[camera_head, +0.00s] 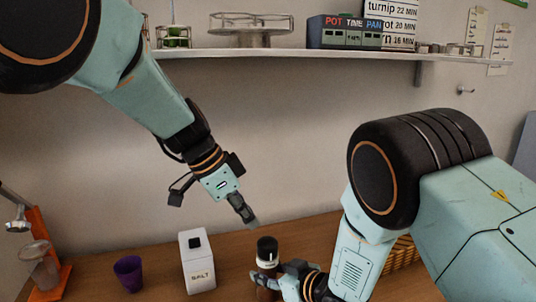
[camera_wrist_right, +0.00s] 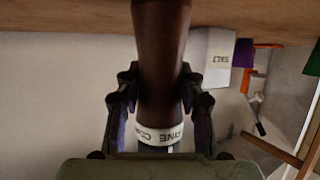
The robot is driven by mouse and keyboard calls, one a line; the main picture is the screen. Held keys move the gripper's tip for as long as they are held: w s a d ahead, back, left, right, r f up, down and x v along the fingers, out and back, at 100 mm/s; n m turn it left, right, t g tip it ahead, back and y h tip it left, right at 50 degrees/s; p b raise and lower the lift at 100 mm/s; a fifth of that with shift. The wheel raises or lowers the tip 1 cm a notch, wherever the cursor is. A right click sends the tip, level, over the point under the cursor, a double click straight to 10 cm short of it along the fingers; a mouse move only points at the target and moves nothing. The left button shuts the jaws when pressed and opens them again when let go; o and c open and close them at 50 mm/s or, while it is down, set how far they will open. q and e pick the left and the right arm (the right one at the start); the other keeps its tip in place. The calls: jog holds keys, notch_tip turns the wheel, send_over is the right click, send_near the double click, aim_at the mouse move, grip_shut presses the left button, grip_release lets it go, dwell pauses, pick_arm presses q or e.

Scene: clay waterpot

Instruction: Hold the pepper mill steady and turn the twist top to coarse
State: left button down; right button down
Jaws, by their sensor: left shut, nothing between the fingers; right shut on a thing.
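The pepper mill (camera_head: 267,247) stands on the wooden counter, with a black top and a white band below it. In the right wrist view its brown body (camera_wrist_right: 162,55) fills the middle and its white band (camera_wrist_right: 160,134) carries partly readable lettering. My right gripper (camera_head: 272,281) is shut on the mill's body, with a finger on each side in the wrist view. My left gripper (camera_head: 249,219) is shut and empty, up and a little left of the mill's top, apart from it. The mill's lower part is partly hidden by my right gripper in the head view.
A white salt box (camera_head: 198,266) and a purple cup (camera_head: 129,272) stand left of the mill. An orange stand (camera_head: 51,250) with a clear vessel is at the far left. A wicker basket (camera_head: 402,254) sits behind my right arm. A shelf (camera_head: 330,54) runs along the wall.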

jog(key=c, duration=0.7)
grip_release()
jog(key=shift+c, duration=0.2)
